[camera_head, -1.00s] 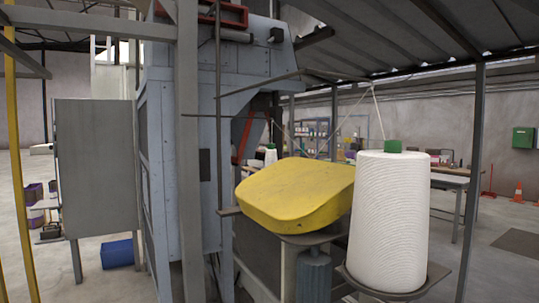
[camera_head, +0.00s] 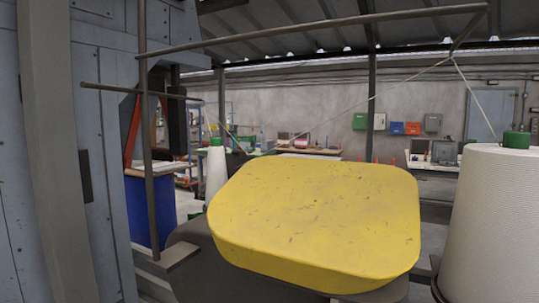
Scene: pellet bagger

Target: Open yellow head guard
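The yellow head guard (camera_head: 318,217) is a wide, rounded, scuffed cover in the middle of the head view. It lies flat and looks closed over the machine head, whose dark body (camera_head: 200,245) shows below and to its left. What is under the guard is hidden. Neither of my grippers shows in the view.
A large white thread cone (camera_head: 494,225) stands close to the guard's right side. A smaller cone (camera_head: 216,172) is behind it. A thin upright rod (camera_head: 149,150) with horizontal arms carries thread over the guard. A grey-blue machine panel (camera_head: 80,150) fills the left.

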